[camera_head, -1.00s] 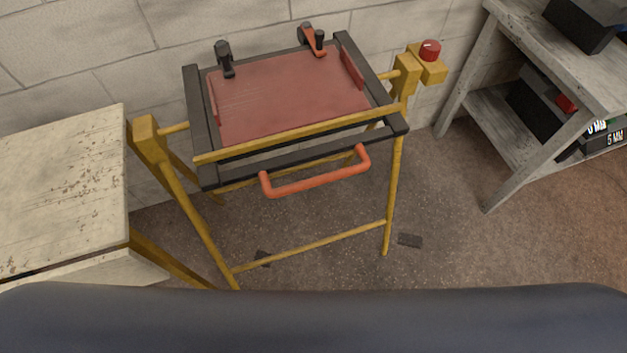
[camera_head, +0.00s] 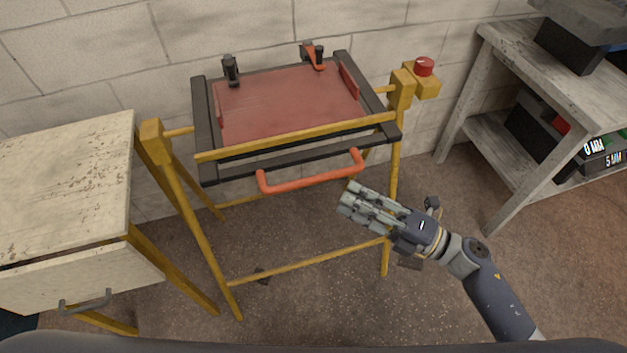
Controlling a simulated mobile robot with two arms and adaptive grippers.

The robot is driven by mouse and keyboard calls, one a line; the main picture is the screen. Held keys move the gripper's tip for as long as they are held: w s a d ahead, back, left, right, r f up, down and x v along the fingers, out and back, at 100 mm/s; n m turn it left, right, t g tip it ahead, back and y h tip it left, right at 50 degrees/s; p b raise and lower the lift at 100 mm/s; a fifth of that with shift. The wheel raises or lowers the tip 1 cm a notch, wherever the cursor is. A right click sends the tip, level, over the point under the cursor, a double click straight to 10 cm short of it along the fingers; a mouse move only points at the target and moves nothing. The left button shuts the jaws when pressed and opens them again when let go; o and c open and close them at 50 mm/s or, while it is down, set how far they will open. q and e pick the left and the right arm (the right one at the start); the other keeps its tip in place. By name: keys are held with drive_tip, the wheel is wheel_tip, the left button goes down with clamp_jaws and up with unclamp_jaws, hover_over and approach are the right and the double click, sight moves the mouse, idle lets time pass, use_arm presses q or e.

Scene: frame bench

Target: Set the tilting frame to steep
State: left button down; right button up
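The tilting frame (camera_head: 206,128) has a dark border around a red panel (camera_head: 285,103) and hangs between yellow posts. It slopes down toward me, with a yellow bar (camera_head: 300,137) across its front. An orange handle (camera_head: 310,180) sticks out from its front edge. A red knob (camera_head: 424,66) sits on a yellow block at the right post. My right gripper (camera_head: 346,202) is just below and right of the handle, apart from it in the picture, with nothing seen in it. Its fingers look close together, but their opening is unclear from this angle. My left gripper is not in view.
A worn pale cabinet (camera_head: 70,190) with a grey drawer handle stands close on the left. A grey shelf bench (camera_head: 545,75) with dark boxes stands on the right. A block wall is behind the frame. A low yellow crossbar (camera_head: 305,262) joins the front legs.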

sight(313, 177)
drive_tip(key=p+x, duration=0.1)
drive_tip(key=x, duration=0.8)
drive_tip(key=shift+w+a, duration=0.25)
drive_tip(key=shift+a, duration=0.05)
clamp_jaws()
